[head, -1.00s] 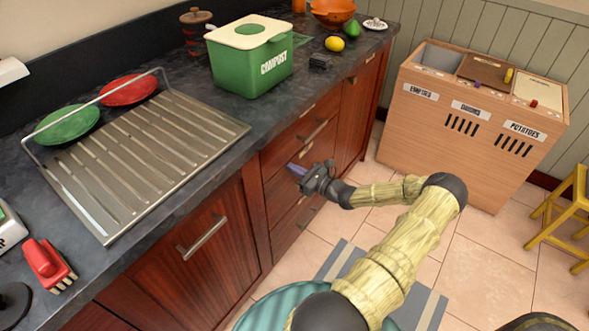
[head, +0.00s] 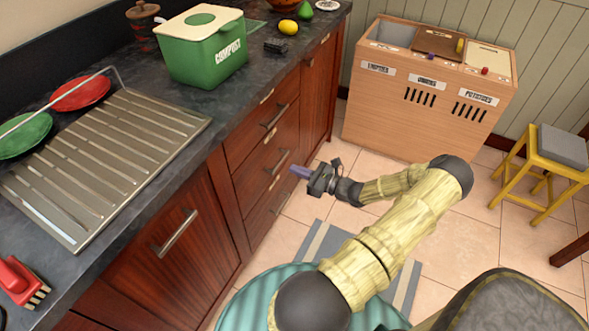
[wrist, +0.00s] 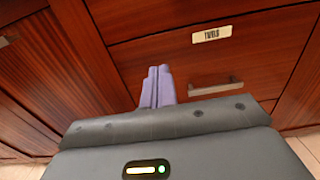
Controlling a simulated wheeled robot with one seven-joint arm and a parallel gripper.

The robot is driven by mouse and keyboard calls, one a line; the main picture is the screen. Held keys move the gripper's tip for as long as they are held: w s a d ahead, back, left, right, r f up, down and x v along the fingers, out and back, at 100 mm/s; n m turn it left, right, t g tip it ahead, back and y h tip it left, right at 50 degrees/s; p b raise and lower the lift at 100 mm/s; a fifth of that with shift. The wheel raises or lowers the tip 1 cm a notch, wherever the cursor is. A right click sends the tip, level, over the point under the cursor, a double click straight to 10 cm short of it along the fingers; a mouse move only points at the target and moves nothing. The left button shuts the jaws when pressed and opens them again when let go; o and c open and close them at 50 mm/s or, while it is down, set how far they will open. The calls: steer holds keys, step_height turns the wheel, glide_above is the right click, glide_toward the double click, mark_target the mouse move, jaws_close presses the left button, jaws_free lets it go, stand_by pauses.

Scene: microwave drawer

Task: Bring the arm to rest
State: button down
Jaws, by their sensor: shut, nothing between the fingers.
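My gripper (head: 297,171) is shut and empty in the head view, held out in front of the wooden drawers below the counter. Its purple fingers lie together in the wrist view (wrist: 157,87), pointing at the drawer fronts. My arm is bent, reaching from the lower middle to the right and back toward the drawers. A drawer front (wrist: 215,50) with a label reading "TUBS" and a metal handle (wrist: 216,87) show just beyond the fingers. The drawers look closed. I cannot tell the exact gap between the fingertips and the drawer fronts.
The counter (head: 225,125) on the left holds a drying rack (head: 110,150), a green compost bin (head: 205,55) and a red brush (head: 20,280). A wooden sorting bin (head: 425,110) stands at the back, a yellow stool (head: 530,175) at the right. Tiled floor is open between them.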

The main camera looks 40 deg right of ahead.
steer(key=shift+a, duration=0.1)
stand_by(0.3)
steer(key=a+r+n+g+y, duration=0.35)
steer(key=a+n+g, duration=1.15)
steer(key=a, duration=0.5)
steer(key=s+a+r+n+h, duration=0.4)
steer(key=a+r+n+h, duration=0.15)
steer(key=r+n, duration=0.3)
steer(key=s+a+r+n+h, duration=0.3)
steer(key=a+r+n+h, duration=0.1)
steer(key=a+r+n, duration=0.4)
step_height(320, 180, up, 18)
steer(key=d+p, duration=0.1)
steer(key=p, duration=1.6)
steer(key=shift+d+f+n+t+p, duration=0.2)
steer(key=shift+f+n+t+p, duration=0.05)
steer(key=shift+n+t+p, duration=0.1)
